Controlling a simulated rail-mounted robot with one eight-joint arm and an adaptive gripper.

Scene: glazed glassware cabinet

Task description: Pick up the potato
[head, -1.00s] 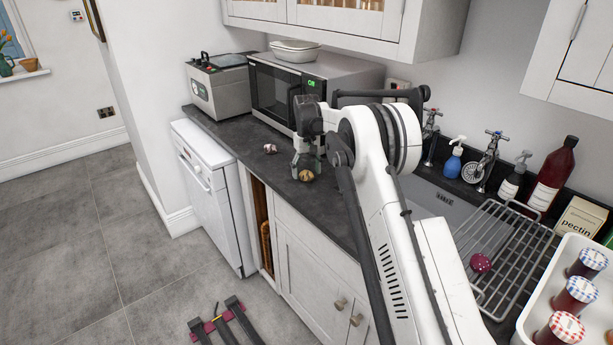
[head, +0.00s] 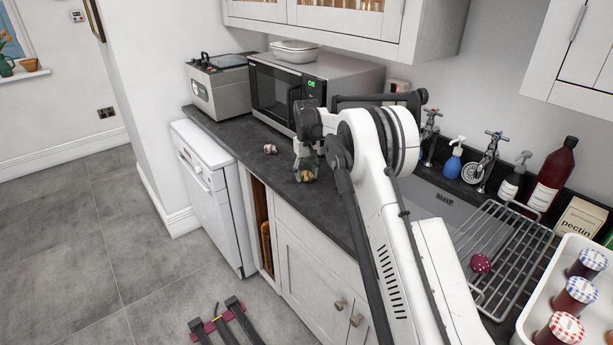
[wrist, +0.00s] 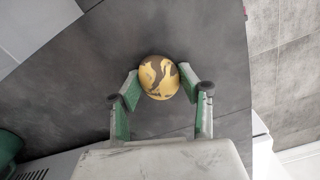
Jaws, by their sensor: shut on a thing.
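The potato (wrist: 158,77) is yellow with brown patches and sits between the two fingertips of my gripper (wrist: 162,90) in the wrist view. The fingers touch it from both sides and are shut on it. In the head view the potato (head: 305,176) is low at the dark worktop (head: 340,213), partly covered by my gripper (head: 306,166). I cannot tell whether it still touches the worktop.
A small pinkish-white item (head: 270,149) lies on the worktop left of the gripper. A microwave (head: 300,90) and a grey appliance (head: 220,87) stand behind. A wire rack (head: 505,255) and a white tray of jars (head: 540,290) are at the right.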

